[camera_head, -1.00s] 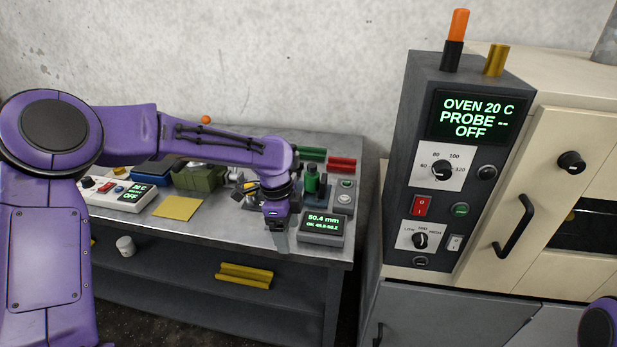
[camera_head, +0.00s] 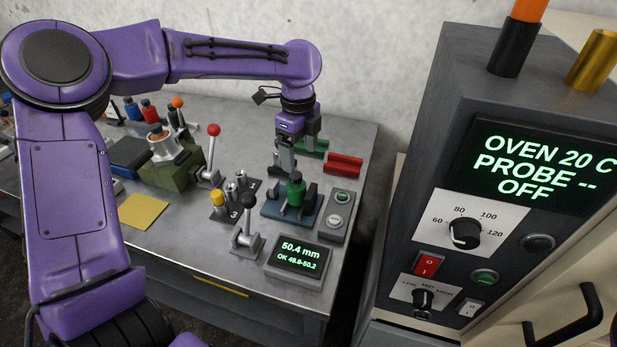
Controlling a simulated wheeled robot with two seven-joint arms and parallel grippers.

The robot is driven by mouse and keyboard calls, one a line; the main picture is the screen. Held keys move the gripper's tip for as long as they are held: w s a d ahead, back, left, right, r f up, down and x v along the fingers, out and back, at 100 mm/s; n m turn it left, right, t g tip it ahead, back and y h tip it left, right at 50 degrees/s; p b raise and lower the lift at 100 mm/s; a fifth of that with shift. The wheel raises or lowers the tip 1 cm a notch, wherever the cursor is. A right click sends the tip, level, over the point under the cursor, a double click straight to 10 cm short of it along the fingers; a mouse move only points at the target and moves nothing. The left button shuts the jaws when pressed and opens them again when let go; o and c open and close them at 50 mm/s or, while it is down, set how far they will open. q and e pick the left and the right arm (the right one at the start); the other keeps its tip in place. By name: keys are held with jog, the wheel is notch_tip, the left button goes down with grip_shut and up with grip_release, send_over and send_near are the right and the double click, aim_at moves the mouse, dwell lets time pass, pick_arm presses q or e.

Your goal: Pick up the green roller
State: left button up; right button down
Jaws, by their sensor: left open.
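The green roller (camera_head: 295,190) stands upright on a small blue-grey fixture (camera_head: 276,209) near the right end of the workbench. It has a darker, narrower top. My left gripper (camera_head: 291,166) points down just above and behind the roller, with its jaws open and nothing between them. One finger reaches close to the roller's top; whether it touches cannot be told. My right gripper is not in view.
A display reading 50.4 mm (camera_head: 299,262) and a two-button box (camera_head: 336,215) stand close to the fixture. Levers with black (camera_head: 247,225) and red knobs (camera_head: 211,152) rise to its left. Green (camera_head: 317,147) and red holders (camera_head: 344,163) lie behind. The oven (camera_head: 418,190) is at right.

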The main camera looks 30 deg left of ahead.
aim_at(296, 175)
pick_arm(q)
jog(key=f, duration=0.1)
jog(key=s+f, duration=0.1)
jog(key=f, duration=0.1)
jog(key=s+f, duration=0.1)
jog(key=shift+s+a+f, duration=0.15)
jog(key=shift+a+f, duration=0.05)
jog(key=shift+f, duration=0.05)
jog(key=f, duration=0.2)
jog(key=w+f+p, duration=0.1)
jog(key=f, duration=0.1)
jog(key=shift+w+f, duration=0.1)
jog(key=shift+f, duration=0.5)
jog(key=shift+s+r, duration=0.15)
jog(key=shift+s, duration=0.15)
jog(key=shift+w, duration=0.15)
jog(key=c, duration=1.4)
